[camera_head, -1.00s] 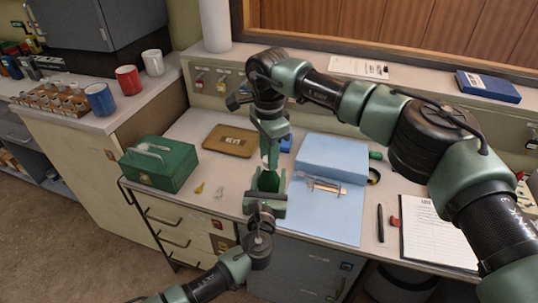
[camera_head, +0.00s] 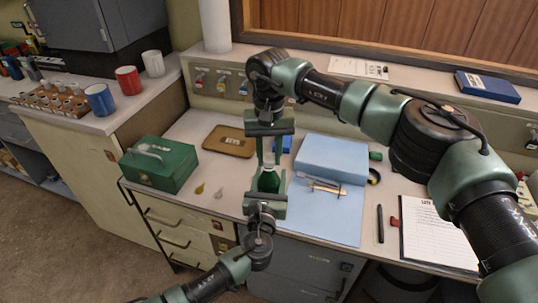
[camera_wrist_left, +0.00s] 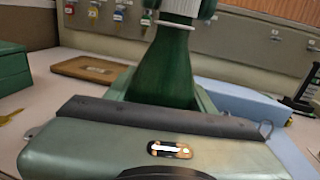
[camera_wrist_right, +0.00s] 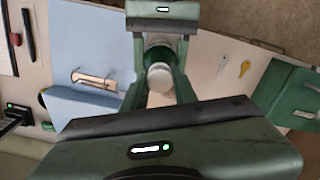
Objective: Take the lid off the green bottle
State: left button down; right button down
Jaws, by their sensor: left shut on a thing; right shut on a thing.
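The green bottle (camera_head: 268,181) stands upright in front of the counter's front edge, between the fingers of my left gripper (camera_head: 266,186). In the left wrist view the bottle (camera_wrist_left: 168,68) rises from my left gripper, which is shut on it. My right gripper (camera_head: 269,156) comes from above and is shut on the white lid (camera_wrist_left: 181,7) at the bottle's top. A white ring shows around the neck just under the lid. In the right wrist view the round lid (camera_wrist_right: 160,77) sits between the fingers. I cannot tell if the lid is still joined to the neck.
On the counter are a green cash box (camera_head: 160,166), a brown tray (camera_head: 230,141), a blue box (camera_head: 332,157) on a blue mat (camera_head: 335,215), small keys (camera_head: 199,189) and a clipboard (camera_head: 436,238). Mugs (camera_head: 100,99) stand on the left cabinet.

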aim_at(269, 159)
jog(key=shift+r, duration=0.2)
jog(key=shift+r, duration=0.95)
jog(key=shift+r, duration=2)
pick_arm(q)
jog(key=shift+c, duration=2.3)
grip_release()
